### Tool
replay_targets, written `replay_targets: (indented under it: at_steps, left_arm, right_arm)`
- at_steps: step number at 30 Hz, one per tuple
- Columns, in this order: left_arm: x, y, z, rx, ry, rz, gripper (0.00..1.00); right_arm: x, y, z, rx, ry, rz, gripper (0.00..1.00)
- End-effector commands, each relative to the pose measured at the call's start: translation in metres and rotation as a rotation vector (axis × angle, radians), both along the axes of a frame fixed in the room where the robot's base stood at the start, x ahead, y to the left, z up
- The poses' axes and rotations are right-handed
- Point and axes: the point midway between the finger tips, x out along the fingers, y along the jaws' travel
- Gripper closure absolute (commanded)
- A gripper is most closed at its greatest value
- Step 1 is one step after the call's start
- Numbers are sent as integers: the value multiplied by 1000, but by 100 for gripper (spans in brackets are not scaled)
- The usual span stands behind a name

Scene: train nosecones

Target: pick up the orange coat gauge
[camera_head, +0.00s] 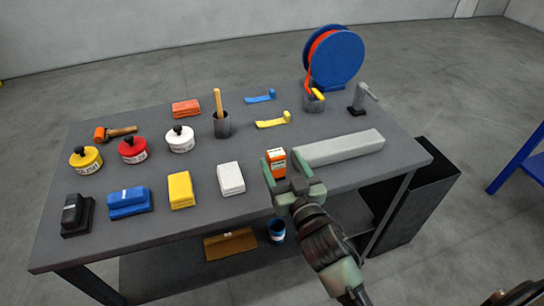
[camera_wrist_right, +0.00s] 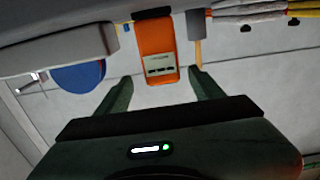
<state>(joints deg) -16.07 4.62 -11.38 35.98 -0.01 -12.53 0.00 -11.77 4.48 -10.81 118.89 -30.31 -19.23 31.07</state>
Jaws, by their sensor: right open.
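The orange coat gauge (camera_head: 276,161) stands on the grey table near its front edge, left of a long grey block. In the right wrist view the gauge (camera_wrist_right: 156,52) shows with a pale label panel, between and just beyond the two fingers. My right gripper (camera_head: 287,178) is open at the near side of the gauge. In the right wrist view its fingers (camera_wrist_right: 158,88) are spread with nothing between the tips; whether they touch the gauge I cannot tell. In the head view the gripper hides the gauge's lower part. My left gripper is not in view.
The long grey block (camera_head: 338,148) lies close to the right of the gauge. A white block (camera_head: 231,178) lies to its left. A dark cup (camera_head: 222,125), a yellow tool (camera_head: 273,121) and a blue reel (camera_head: 338,58) stand farther back. A lower shelf holds a blue can (camera_head: 277,230).

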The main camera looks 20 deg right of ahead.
Motion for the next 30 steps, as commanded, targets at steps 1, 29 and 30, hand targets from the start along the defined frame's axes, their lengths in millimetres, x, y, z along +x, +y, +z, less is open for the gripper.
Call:
replay_targets:
  at_steps: [1,29,30]
  left_arm:
    - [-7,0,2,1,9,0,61]
    - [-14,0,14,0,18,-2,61]
    - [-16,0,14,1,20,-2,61]
  right_arm:
    - [7,0,2,-2,-1,0,33]
    - [69,6,-5,-1,2,1,80]
    - [69,6,-5,-1,2,1,91]
